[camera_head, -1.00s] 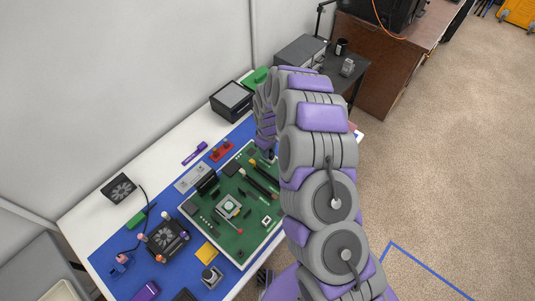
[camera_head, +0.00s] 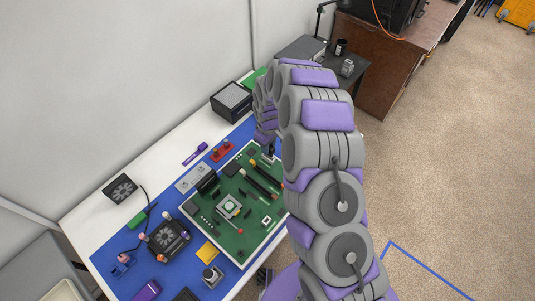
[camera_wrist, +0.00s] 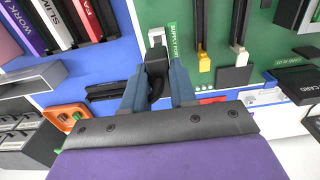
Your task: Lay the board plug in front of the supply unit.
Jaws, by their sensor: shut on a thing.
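My gripper (camera_wrist: 156,82) is shut on a black plug, which I take for the board plug (camera_wrist: 156,58), held between its two blue-grey fingers. A dark curved piece, perhaps its cable, shows just below it. The plug's tip overlaps a white bracket-shaped port (camera_wrist: 157,36) beside the "SUPPLY PORT" label on the green board (camera_head: 208,217); I cannot tell if they touch. In the head view, my gripper (camera_head: 269,154) is at the board's far right corner, and the plug is too small to make out. A black box with a grey top (camera_head: 231,101) at the table's back may be the supply unit.
A red holder (camera_head: 222,151) and a purple stick (camera_head: 195,154) lie between the board and the black box. A fan cooler (camera_head: 165,237) and a fan (camera_head: 120,188) lie at left. A black bar (camera_wrist: 105,92) lies left of my fingers. The blue mat has some bare patches.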

